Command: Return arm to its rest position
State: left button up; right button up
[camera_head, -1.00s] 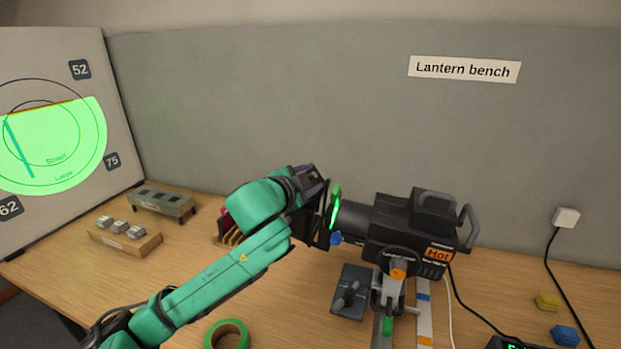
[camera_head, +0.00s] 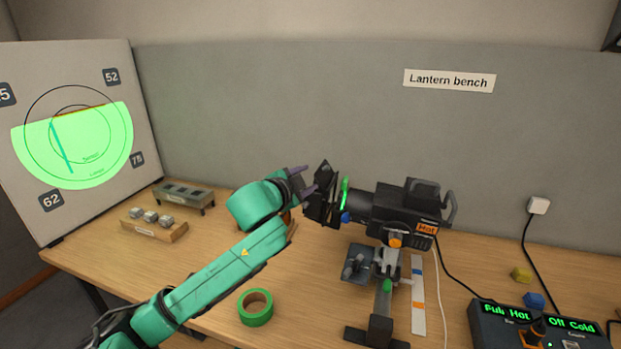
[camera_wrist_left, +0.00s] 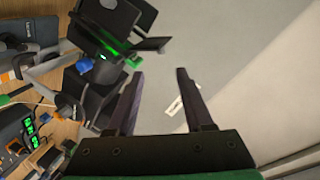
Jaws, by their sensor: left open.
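My left arm, green, reaches in from the left in the head view. Its gripper (camera_head: 308,181) is open with dark purple fingers and nothing between them. It is just left of the black barn-door flaps (camera_head: 322,200) on the front of the black lantern (camera_head: 398,211), at about their height. In the left wrist view the open fingers (camera_wrist_left: 160,73) frame grey wall, and the flaps (camera_wrist_left: 112,30) are beside them at upper left. A narrow gap shows between fingers and flaps there. My right gripper is not in view.
A green tape roll (camera_head: 256,307) lies on the bench. A wooden block with grey pieces (camera_head: 153,225) and a grey rack (camera_head: 183,197) stand at the left, before the screen (camera_head: 85,90) with its green spot. A control box (camera_head: 545,330) is at the lower right.

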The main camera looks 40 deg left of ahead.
pick_arm(q)
jog(key=s+d+f+n+g, duration=0.2)
jog(key=s+d+f+g, duration=0.15)
jog(key=f, duration=0.55)
jog(key=s+d+f+n+g, duration=0.1)
jog(key=s+d+f+g, duration=0.2)
jog(key=f, duration=0.7)
jog(key=s+d+f+n+g+h, duration=0.1)
jog(key=s+d+f+n+g, duration=0.15)
jog(key=s+d+f, duration=0.4)
jog(key=s+d+f+n+g+h, duration=0.25)
jog(key=s+f, duration=0.45)
jog(key=s, duration=0.5)
notch_tip(320, 180, down, 28)
jog(key=s+m+g+b, duration=0.1)
jog(key=s+g+b, duration=0.15)
jog(key=b, duration=0.35)
jog(key=s+a+f+b, duration=0.3)
jog(key=s+f, duration=1.3)
jog(key=f, duration=0.1)
jog(key=shift+s+m+y, duration=0.3)
jog(key=shift+s+y, duration=0.05)
jog(key=shift+y, duration=0.1)
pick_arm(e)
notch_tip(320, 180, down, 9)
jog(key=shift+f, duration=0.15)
